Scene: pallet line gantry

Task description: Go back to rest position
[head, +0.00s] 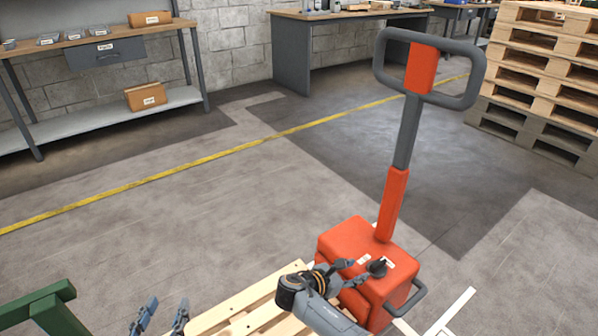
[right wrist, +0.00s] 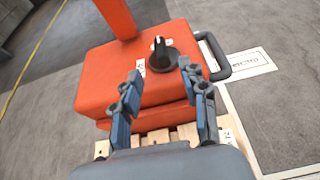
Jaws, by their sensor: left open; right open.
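My right gripper (head: 354,272) is open beside the black knob (head: 377,267) on top of the orange pallet jack housing (head: 345,245). In the right wrist view, the knob (right wrist: 165,56) lies just beyond the spread fingertips (right wrist: 162,80), with nothing held between them. My left gripper (head: 162,312) is open and empty at the lower left edge of the head view; only its blue-padded fingers show. The jack's orange and grey handle (head: 400,150) stands upright above the housing.
A green bar (head: 45,308) is at the lower left. A shelf bench (head: 100,115), a desk (head: 292,55) and stacked pallets (head: 535,80) stand further off. The floor around the yellow line (head: 180,172) is clear.

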